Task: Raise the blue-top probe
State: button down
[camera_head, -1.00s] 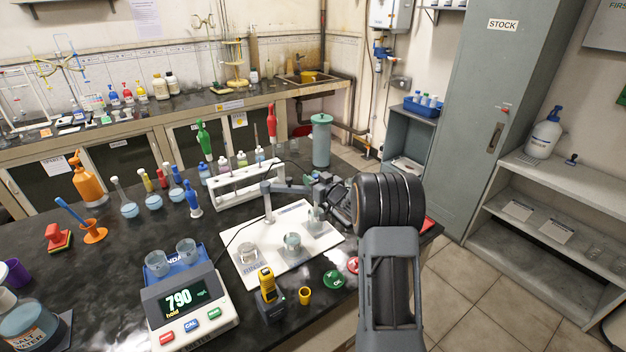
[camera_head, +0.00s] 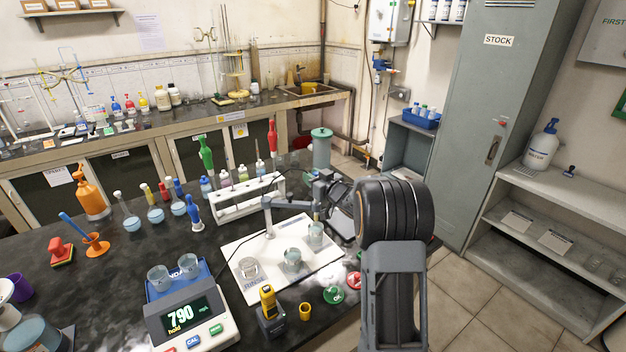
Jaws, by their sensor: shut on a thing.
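My gripper (camera_head: 322,190) is at the end of the grey jointed holder arm (camera_head: 290,204), above the right beaker (camera_head: 316,233) on the white mat (camera_head: 238,246). It is shut on the blue-top probe, of which little can be made out. A thin piece of the probe (camera_head: 317,214) shows just below the jaws, over the beaker. The blue top is hidden by the jaws and wrist. I cannot tell whether the probe tip is clear of the beaker rim. A black cable runs across the mat.
Two more beakers stand on the mat, one in the middle (camera_head: 292,257) and one at left (camera_head: 249,267). A white rack (camera_head: 248,200) and a green-lidded jar (camera_head: 321,150) stand behind. The meter (camera_head: 188,308) reads 790. A yellow device (camera_head: 269,308) stands in front.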

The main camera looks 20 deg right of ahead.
jog(key=c, duration=1.1)
grip_release()
jog(key=shift+r, duration=0.35)
jog(key=shift+c, duration=0.2)
jog(key=shift+o, duration=1.2)
jog(key=shift+f, duration=0.15)
jog(key=shift+s, duration=0.15)
jog(key=b+v, duration=0.3)
jog(key=v, duration=1)
jog(key=shift+s, duration=0.3)
jog(key=shift+d, duration=0.1)
